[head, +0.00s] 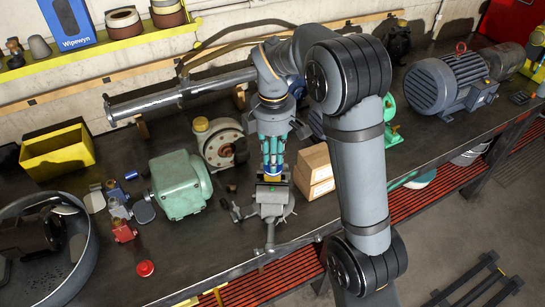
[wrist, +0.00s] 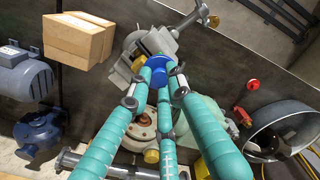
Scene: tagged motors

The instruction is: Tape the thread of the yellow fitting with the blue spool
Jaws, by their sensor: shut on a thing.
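My gripper (head: 273,168) points down with its teal fingers closed around the blue spool (head: 262,174), over the vise (head: 271,200). In the wrist view, the fingers of my gripper (wrist: 158,76) converge on the blue spool (wrist: 157,62), which covers part of the vise (wrist: 140,48). The yellow fitting (head: 264,183) shows as a small yellow patch between the spool and the vise jaws. Its thread is hidden by the spool and fingertips. I cannot tell whether the spool touches the fitting or sits around it.
Cardboard boxes (head: 314,170) stand close to the right of the vise. A green motor housing (head: 180,184) and a round cream-coloured machine (head: 219,142) stand to the left. A large round pan (head: 75,270), a yellow bin (head: 57,153) and a red cap (head: 145,268) are farther left.

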